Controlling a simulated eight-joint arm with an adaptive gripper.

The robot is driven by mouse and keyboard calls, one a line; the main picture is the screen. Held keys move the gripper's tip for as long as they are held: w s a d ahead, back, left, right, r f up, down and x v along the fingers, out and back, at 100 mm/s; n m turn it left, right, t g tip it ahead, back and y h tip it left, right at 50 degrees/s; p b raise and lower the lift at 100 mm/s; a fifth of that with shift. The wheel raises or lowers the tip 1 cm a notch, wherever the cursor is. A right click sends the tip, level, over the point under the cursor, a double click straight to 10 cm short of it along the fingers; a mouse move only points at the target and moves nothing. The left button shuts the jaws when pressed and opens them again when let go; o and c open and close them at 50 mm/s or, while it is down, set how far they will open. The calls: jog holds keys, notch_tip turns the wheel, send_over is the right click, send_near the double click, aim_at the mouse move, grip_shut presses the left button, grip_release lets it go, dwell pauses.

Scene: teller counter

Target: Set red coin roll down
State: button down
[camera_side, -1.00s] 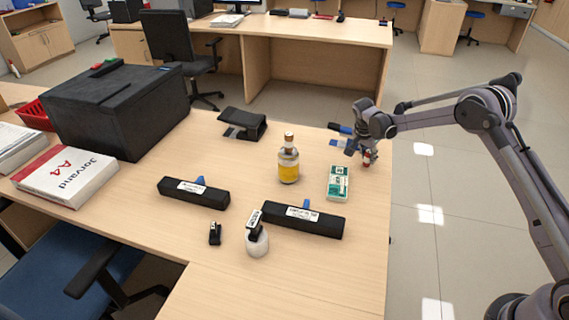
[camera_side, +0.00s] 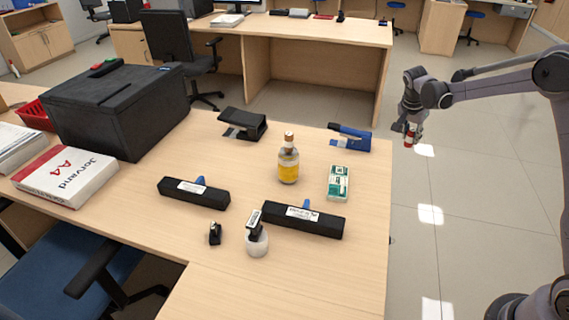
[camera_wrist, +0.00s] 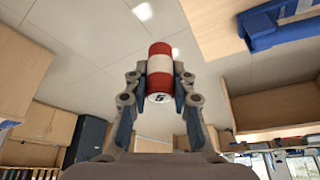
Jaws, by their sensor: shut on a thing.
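The red coin roll (camera_side: 410,136) is a short red cylinder with a pale band around its middle. It also shows in the wrist view (camera_wrist: 159,77), between the two fingers, with a dark mark on its pale end. My gripper (camera_side: 407,129) is shut on it and holds it in the air. In the side view they appear to the right of the counter's right edge, with the floor behind. My gripper also shows in the wrist view (camera_wrist: 160,88), its fingers on both sides of the roll.
The wooden counter (camera_side: 330,275) holds a blue stapler-like tool (camera_side: 352,138) near its right edge, a green-and-white box (camera_side: 338,182), a bottle of yellow liquid (camera_side: 288,165), two black bars (camera_side: 303,220) (camera_side: 193,192), and a black device (camera_side: 243,123). The counter's front right is clear.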

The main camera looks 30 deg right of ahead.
aim_at(413, 130)
notch_tip(413, 130, up, 11)
jog(key=shift+f, duration=0.1)
jog(key=w+a+n+t, duration=0.15)
jog(key=w+a, duration=0.25)
jog(key=a, duration=0.4)
jog(key=w+a+n+y, duration=0.15)
jog(key=w+a, duration=0.25)
jog(key=a, duration=0.4)
jog(key=w+a+n+h, duration=0.1)
jog(key=w+a+n, duration=0.1)
jog(key=w+a, duration=0.45)
jog(key=s+a+n+t+y, duration=0.2)
jog(key=a+n, duration=0.2)
jog(key=a, duration=2.3)
jog(key=shift+g, duration=0.25)
jog(key=f, duration=1.7)
jog(key=shift+d+f, duration=0.25)
jog(key=shift+f, duration=2.2)
jog(key=shift+f, duration=0.2)
jog(key=c, duration=1.1)
grip_release()
